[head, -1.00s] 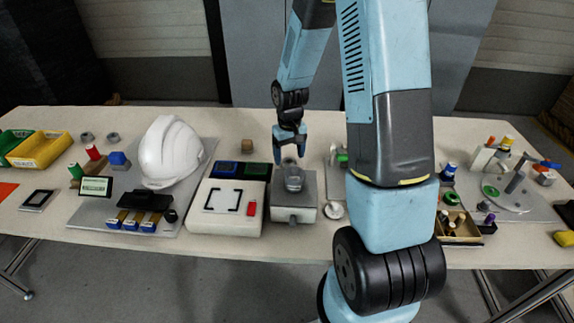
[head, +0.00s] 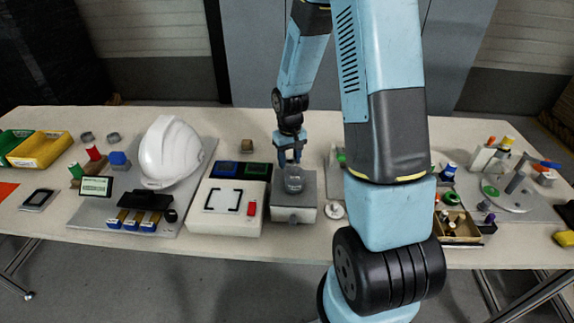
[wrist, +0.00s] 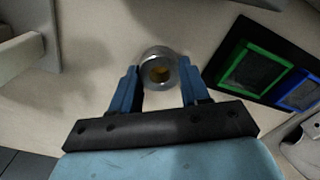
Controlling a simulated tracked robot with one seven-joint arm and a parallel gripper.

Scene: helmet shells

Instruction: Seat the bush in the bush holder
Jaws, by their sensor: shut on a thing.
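The bush (wrist: 150,58) is a short silver-grey ring with a yellowish-brown bore, seen in the wrist view between my blue fingertips. My gripper (wrist: 158,88) is shut on it; in the head view the gripper (head: 290,159) points down at the rear of a grey block. This block, which looks like the bush holder (head: 293,214), stands at the table's front middle. A rounded silver-grey piece (head: 293,184) shows at its top, right below my fingers. I cannot tell from the head view where the bush ends and this piece begins, or whether they touch.
A pale box (head: 249,222) with a red switch stands close left of the block. Blue and green framed pads (head: 258,171) lie behind it. A white helmet shell (head: 168,152) is further left. My arm hides part of the table at right.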

